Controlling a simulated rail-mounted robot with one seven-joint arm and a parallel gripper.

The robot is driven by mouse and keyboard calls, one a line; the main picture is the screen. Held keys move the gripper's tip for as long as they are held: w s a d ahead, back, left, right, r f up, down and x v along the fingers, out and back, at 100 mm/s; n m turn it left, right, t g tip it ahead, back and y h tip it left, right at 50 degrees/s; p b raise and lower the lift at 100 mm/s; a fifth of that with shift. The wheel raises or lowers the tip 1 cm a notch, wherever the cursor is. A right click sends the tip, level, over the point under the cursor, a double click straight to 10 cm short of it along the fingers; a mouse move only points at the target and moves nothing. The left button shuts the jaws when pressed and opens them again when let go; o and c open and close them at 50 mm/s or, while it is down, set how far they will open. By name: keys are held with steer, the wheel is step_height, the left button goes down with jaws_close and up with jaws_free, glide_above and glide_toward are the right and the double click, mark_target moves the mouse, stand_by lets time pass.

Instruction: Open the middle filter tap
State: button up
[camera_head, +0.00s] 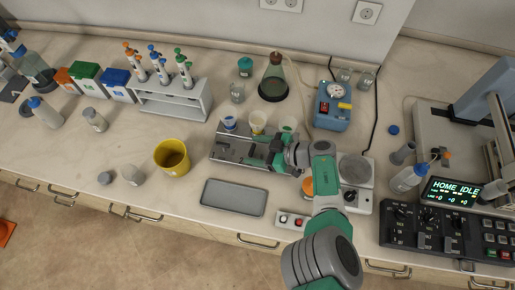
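The filter stand is a grey metal rack (228,150) in the middle of the bench. Three filter cups stand in a row along its back: a left cup with blue contents (229,122), a middle cup with yellowish contents (258,121) and a right cup with greenish contents (289,124). My gripper (266,154) is at the front of the rack, just below and slightly right of the middle cup. The arm reaches in from the lower right. The taps cannot be made out; the middle one seems hidden behind my gripper. The finger gap is too small to tell.
A grey tray (234,197) and a yellow beaker (172,157) lie in front and left. A hotplate (355,169) stands close right of my wrist. A flask (273,80) and a blue pump (333,108) stand behind. A small button box (291,221) sits at the front edge.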

step_height(320, 180, up, 5)
steer(key=p, duration=0.6)
steer(key=s+p, duration=1.3)
steer(key=s, duration=0.3)
steer(key=shift+a, duration=0.2)
